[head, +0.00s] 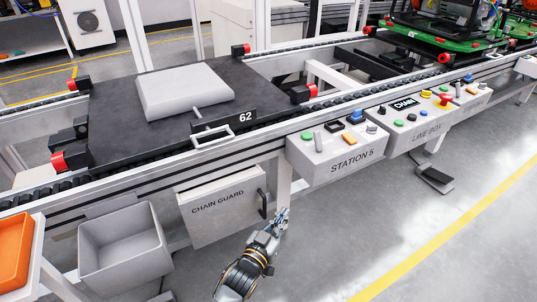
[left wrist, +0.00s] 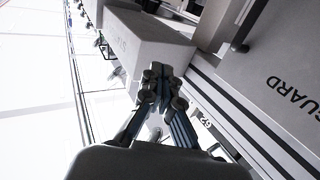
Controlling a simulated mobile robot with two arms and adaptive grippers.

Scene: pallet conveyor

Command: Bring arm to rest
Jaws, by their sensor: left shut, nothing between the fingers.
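My left gripper (head: 282,217) is in the lower middle of the head view, in front of the conveyor, just right of the chain guard's dark handle. It is shut and empty. In the left wrist view its fingers (left wrist: 155,75) come together, with the station box (left wrist: 150,40) beyond them. The chain guard (head: 225,207) is a light grey panel below the conveyor; part of it also shows in the left wrist view (left wrist: 275,75). My right gripper is not in view.
The station 5 box (head: 340,155) and line box (head: 430,128) jut from the conveyor's front. A black pallet (head: 120,110) marked 62 carries a grey block (head: 185,90). A grey bin (head: 122,265) and an orange tray (head: 12,255) stand at lower left.

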